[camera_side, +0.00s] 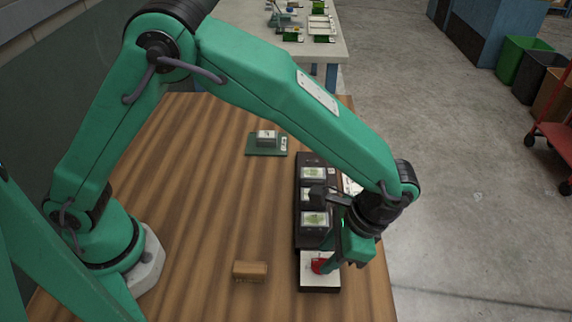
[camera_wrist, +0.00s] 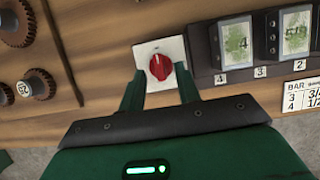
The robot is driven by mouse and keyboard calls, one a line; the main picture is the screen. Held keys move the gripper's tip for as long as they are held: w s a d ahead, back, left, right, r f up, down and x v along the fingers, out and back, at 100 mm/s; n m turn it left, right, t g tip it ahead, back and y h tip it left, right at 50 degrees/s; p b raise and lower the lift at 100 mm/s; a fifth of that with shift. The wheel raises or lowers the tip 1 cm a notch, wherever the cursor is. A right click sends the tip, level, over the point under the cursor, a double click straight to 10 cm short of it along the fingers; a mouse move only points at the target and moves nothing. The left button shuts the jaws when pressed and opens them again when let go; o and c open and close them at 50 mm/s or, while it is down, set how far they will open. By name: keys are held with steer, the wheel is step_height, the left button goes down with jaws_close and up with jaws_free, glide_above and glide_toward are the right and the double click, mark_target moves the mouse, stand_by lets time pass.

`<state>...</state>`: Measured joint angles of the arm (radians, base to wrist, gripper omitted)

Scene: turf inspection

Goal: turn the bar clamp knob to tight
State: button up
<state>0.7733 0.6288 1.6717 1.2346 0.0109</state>
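The red clamp knob (camera_wrist: 160,67) sits on a white square plate (camera_wrist: 142,50) at the end of a dark block. A white pointer mark on the knob points roughly towards the top of the wrist view. In the side view the knob (camera_side: 317,266) shows partly behind my gripper (camera_side: 328,266), above the white plate (camera_side: 320,283). In the wrist view my gripper (camera_wrist: 160,84) has its two fingers apart, one on each side of the knob's lower part. I cannot tell whether they touch it.
Numbered panels with green displays (camera_wrist: 237,45) line the dark block beside the knob. A printed BAR card (camera_wrist: 300,92) lies near them. Brown gears (camera_wrist: 38,86) lie left in the wrist view. A brown block (camera_side: 250,270) and a green-based item (camera_side: 266,145) stand on the wooden table.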

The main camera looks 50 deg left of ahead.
steer(key=shift+s+a+f, duration=0.15)
steer(key=shift+f, duration=0.35)
jaws_close()
steer(key=shift+m, duration=0.7)
steer(key=shift+s, duration=0.1)
jaws_free()
steer(key=shift+r, duration=0.1)
